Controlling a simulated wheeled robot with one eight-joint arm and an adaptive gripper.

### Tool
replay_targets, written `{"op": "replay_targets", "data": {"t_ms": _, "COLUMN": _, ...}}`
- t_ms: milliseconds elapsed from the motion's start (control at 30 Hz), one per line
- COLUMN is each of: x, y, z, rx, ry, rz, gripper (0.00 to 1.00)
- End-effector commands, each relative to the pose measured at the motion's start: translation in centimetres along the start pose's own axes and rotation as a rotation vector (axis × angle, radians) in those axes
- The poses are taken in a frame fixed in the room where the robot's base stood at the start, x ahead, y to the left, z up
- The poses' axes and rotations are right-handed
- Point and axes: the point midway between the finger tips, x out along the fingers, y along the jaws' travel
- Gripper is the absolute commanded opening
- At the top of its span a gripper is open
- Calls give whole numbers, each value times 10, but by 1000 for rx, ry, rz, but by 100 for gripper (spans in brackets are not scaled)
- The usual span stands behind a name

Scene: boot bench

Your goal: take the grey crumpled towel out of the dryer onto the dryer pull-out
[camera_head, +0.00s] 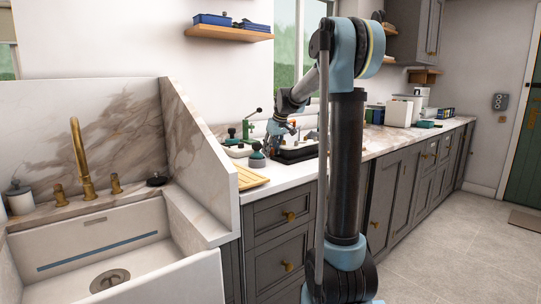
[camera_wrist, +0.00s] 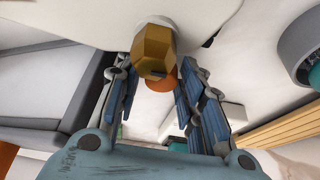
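No grey crumpled towel, dryer or dryer pull-out can be made out in either view. My gripper (camera_head: 271,148) is low over the worktop, beside small things at the back of the counter. In the wrist view, the two blue-grey fingers of my gripper (camera_wrist: 150,78) stand apart. A faceted amber-brown piece (camera_wrist: 153,48) shows between and just beyond the fingertips, against a pale surface. I cannot tell whether the fingers touch it. I see no cloth in the fingers.
A white sink (camera_head: 100,240) with a brass tap (camera_head: 82,160) is at left, beside a marble side panel (camera_head: 195,145). A wooden board (camera_head: 250,178) lies on the counter. Dark cabinets (camera_head: 283,245) run to the right.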

Motion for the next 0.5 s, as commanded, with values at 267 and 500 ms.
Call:
{"op": "replay_targets", "data": {"t_ms": 267, "x": 0, "y": 0, "z": 0, "rx": 0, "ry": 0, "rz": 0, "gripper": 12}}
{"op": "replay_targets", "data": {"t_ms": 500, "x": 0, "y": 0, "z": 0, "rx": 0, "ry": 0, "rz": 0, "gripper": 12}}
